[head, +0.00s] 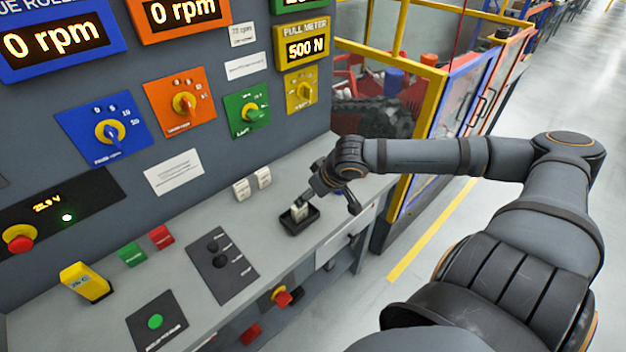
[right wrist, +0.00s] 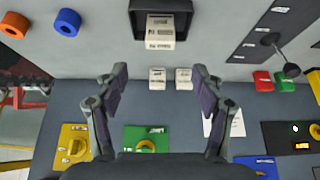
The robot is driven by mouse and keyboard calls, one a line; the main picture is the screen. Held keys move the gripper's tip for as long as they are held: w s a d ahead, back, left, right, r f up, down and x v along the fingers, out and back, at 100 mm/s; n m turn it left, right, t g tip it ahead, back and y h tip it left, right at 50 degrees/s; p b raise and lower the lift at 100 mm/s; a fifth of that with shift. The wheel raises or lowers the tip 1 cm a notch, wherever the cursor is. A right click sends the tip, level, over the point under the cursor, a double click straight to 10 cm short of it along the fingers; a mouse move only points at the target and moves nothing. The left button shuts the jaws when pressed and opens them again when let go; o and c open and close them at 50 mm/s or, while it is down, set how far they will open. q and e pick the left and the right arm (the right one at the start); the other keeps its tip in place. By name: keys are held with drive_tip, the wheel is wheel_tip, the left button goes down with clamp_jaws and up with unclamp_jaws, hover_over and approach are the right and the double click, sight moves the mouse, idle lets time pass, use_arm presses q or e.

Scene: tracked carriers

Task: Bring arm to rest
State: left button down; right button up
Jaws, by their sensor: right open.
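My right arm reaches in from the right in the head view, with its gripper (head: 328,200) low over the right end of the grey console. In the right wrist view the right gripper (right wrist: 159,72) has its two fingers wide apart with nothing between them. A black tray (head: 299,230) holding a white labelled block (head: 299,212) is close to the gripper in the head view. In the right wrist view the tray (right wrist: 138,28) and block (right wrist: 160,38) lie beyond the fingertips. My left gripper is not in view.
Two white blocks (head: 252,184) stand by the upright panel with its knobs (head: 184,104). A yellow-framed guard (head: 440,90) stands behind my arm.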

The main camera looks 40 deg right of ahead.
drive_tip(key=shift+s, duration=0.1)
idle(0.6)
drive_tip(key=s+a+f+g+h, duration=0.1)
drive_tip(key=s+a+f, duration=0.3)
drive_tip(key=s+f, duration=0.25)
drive_tip(key=s+a+f+g, duration=0.1)
drive_tip(key=s+a+f, duration=0.35)
drive_tip(key=s, duration=0.25)
drive_tip(key=s+d+f+g, duration=0.1)
drive_tip(key=s+d+f, duration=0.1)
drive_tip(key=f, duration=1.2)
drive_tip(key=s+d+f+g, duration=0.1)
drive_tip(key=s+f, duration=0.1)
drive_tip(key=f, duration=1.2)
drive_tip(key=s+d+f, duration=0.1)
drive_tip(key=s+f, duration=1.4)
drive_tip(key=s, duration=0.2)
drive_tip(key=shift+s+g, duration=0.35)
drive_tip(key=shift+g, duration=0.05)
